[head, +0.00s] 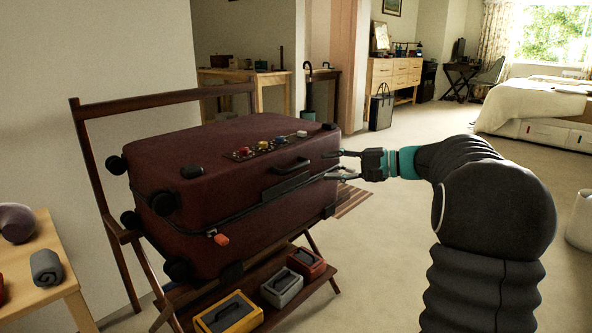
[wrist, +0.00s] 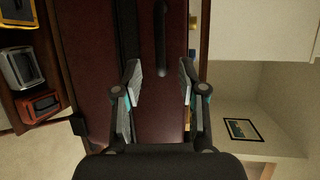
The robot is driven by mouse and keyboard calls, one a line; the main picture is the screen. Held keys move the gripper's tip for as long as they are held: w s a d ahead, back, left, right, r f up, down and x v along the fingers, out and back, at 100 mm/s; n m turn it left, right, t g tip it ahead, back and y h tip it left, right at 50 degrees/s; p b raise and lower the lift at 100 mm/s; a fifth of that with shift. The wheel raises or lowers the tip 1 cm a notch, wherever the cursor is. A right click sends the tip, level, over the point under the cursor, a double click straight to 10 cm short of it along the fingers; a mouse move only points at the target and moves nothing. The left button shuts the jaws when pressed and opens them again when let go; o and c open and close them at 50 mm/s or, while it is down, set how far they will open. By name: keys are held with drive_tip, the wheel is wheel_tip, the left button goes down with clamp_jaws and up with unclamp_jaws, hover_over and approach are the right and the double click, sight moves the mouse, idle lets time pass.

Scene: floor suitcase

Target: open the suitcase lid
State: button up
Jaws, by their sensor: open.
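A dark red suitcase (head: 225,166) lies closed on a wooden luggage rack in the head view. A black handle (head: 291,165) stands out on its front side, above the dark seam between lid and base. An orange tag (head: 221,239) hangs at the front left. My gripper (head: 343,164) is open and empty at the suitcase's right front corner, its fingers pointing left. In the wrist view my gripper (wrist: 159,82) has its fingers spread before the suitcase's side (wrist: 160,115), with the handle (wrist: 161,40) further ahead between them. I cannot tell whether a finger touches the suitcase.
The wooden rack (head: 105,188) has a back rail behind the suitcase and a lower shelf with yellow, grey and red boxes (head: 306,262). A small table (head: 50,268) stands at left.

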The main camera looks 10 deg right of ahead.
sight(299, 168)
drive_tip(key=x, duration=0.9)
drive_tip(key=shift+w+a+f, duration=0.15)
drive_tip(key=shift+w+a, duration=0.05)
drive_tip(key=shift+a, duration=0.1)
clamp_jaws()
